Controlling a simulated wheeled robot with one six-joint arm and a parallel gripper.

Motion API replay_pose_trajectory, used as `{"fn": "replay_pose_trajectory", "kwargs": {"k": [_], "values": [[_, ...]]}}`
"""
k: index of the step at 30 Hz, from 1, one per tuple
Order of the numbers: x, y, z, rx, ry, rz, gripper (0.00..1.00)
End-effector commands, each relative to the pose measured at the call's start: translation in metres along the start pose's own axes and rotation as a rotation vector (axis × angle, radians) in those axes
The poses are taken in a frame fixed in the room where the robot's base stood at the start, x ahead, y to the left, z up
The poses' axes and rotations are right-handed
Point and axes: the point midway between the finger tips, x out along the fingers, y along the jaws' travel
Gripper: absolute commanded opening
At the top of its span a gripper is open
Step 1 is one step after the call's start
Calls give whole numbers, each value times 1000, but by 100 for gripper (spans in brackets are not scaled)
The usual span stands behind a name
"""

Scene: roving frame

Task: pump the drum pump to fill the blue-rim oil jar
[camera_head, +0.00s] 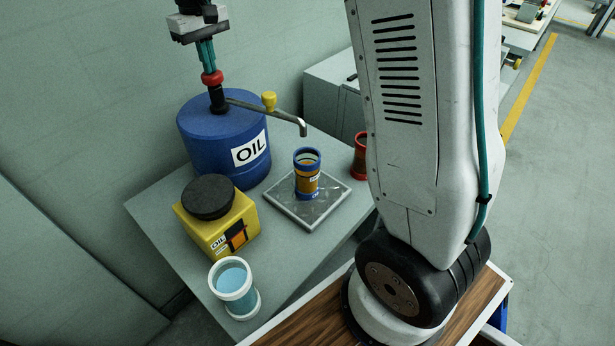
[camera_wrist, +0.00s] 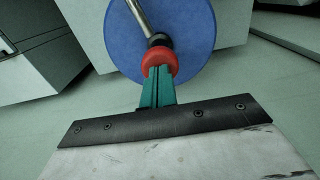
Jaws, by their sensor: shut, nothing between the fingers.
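The blue oil drum (camera_head: 205,150) with an OIL label stands at the back of the grey table. Its pump has a red knob (camera_head: 212,78) on top of a black stem, and a spout (camera_head: 290,117) reaching right. The blue-rim oil jar (camera_head: 306,180) stands upright on a square metal tray (camera_head: 292,216), near the spout's end, with brown oil inside. My gripper (camera_head: 210,70) is shut with teal fingers pointing down, right at the red knob. In the wrist view the fingers (camera_wrist: 157,84) meet the red knob (camera_wrist: 160,58), above the blue drum (camera_wrist: 190,30).
A yellow oil can (camera_head: 222,235) with a black lid stands front left. A white-rimmed jar of blue liquid (camera_head: 238,309) stands at the front edge. A red-rimmed jar (camera_head: 360,155) stands right of the tray, partly hidden by my arm. A yellow knob (camera_head: 269,101) sits by the spout.

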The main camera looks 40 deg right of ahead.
Motion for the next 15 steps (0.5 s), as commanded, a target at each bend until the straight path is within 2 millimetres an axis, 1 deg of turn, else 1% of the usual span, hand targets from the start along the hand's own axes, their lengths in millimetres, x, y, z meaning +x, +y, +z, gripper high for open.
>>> {"fn": "replay_pose_trajectory", "kwargs": {"k": [15], "values": [[-42,0,0,0,2,0,0]]}}
